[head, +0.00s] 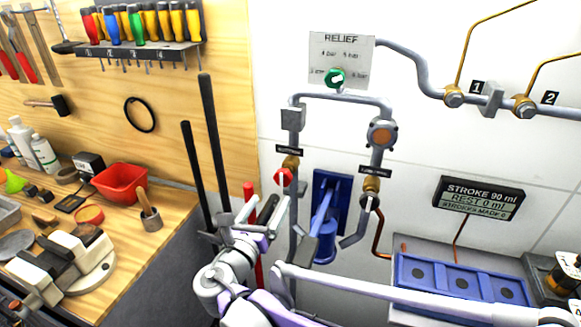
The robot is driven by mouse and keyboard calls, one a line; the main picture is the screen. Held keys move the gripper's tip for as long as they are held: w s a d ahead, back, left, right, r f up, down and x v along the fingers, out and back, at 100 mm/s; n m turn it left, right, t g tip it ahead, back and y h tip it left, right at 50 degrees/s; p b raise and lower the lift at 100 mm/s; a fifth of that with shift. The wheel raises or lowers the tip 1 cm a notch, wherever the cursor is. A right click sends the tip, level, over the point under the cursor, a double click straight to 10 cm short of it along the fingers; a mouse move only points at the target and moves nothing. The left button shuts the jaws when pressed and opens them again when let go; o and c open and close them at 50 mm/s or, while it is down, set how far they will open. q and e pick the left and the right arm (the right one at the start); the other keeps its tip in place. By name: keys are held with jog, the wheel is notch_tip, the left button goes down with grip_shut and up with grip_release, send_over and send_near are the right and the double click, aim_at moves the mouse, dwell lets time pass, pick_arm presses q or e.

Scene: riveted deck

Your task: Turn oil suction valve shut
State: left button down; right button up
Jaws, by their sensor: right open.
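The left pipe carries a brass valve (290,163) with a red handle (283,177), under a small black label whose lettering is too small to read surely. The right pipe has another brass valve (371,186) with a dark, pale-tipped handle, also under a small label. I cannot tell from the labels which one is the oil suction valve. My right gripper (264,212) is open, its fingers pointing up, just below and left of the red handle. It looks empty and apart from the handle. My left gripper is not in view.
A blue pump (322,235) stands between the pipes. A relief panel (341,62) with a green knob is above. A stroke display (480,204) and blue box (460,280) are right. Tall black bars (210,135) stand left, beside a cluttered wooden bench (178,200).

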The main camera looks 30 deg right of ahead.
aim_at(281, 181)
jog(key=x, duration=1)
jog(key=shift+w+d+r+p, duration=0.15)
jog(key=shift+w+d+p, duration=0.15)
jog(key=shift+p, duration=0.1)
jog(key=shift+a, duration=0.1)
jog(key=c, duration=1.4)
